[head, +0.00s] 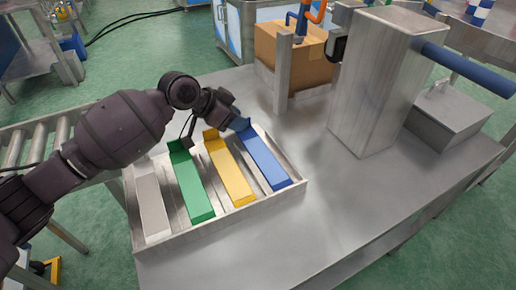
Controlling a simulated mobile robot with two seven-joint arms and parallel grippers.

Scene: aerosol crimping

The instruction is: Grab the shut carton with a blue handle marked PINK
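A brown cardboard carton (304,59) stands at the back of the metal table, partly hidden by a grey metal post. A blue part (298,20) and an orange hooked part (317,12) show above it; I cannot tell whether either belongs to the carton. Its top is partly covered, and no PINK marking is readable. My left gripper (213,124) is over the back edge of the tray of coloured channels, left of the carton and well apart from it. I cannot tell its finger opening. My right gripper is not in view.
A metal tray (222,229) holds white, green, yellow and blue channels (265,160). A tall grey metal block (376,85) with a blue bar (468,70) stands at the right. A roller conveyor (38,146) is at the left. The table's front middle is clear.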

